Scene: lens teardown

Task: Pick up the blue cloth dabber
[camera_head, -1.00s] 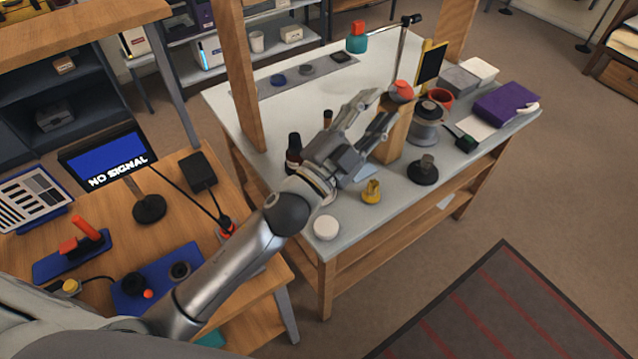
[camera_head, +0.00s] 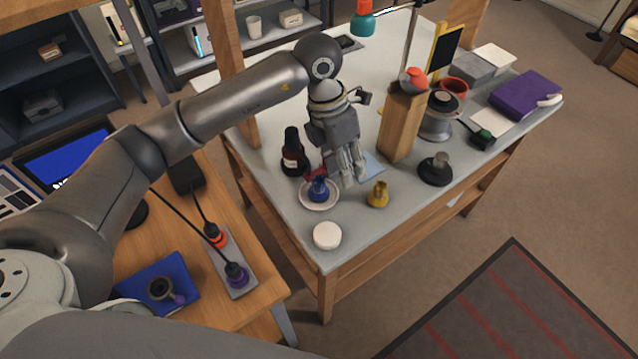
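The blue cloth dabber (camera_head: 319,189) sits on a small white saucer (camera_head: 304,201) near the table's left edge. My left gripper (camera_head: 347,180) points down just right of the dabber, its fingers a little apart with nothing seen between them. The fingers look close to the dabber, but I cannot tell whether they touch it. My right gripper is not in view.
A dark bottle (camera_head: 292,155) stands behind the saucer. A yellow piece (camera_head: 378,195), a white round lid (camera_head: 327,236) and a black knobbed piece (camera_head: 435,168) are nearby. A wooden block (camera_head: 400,125) stands to the right.

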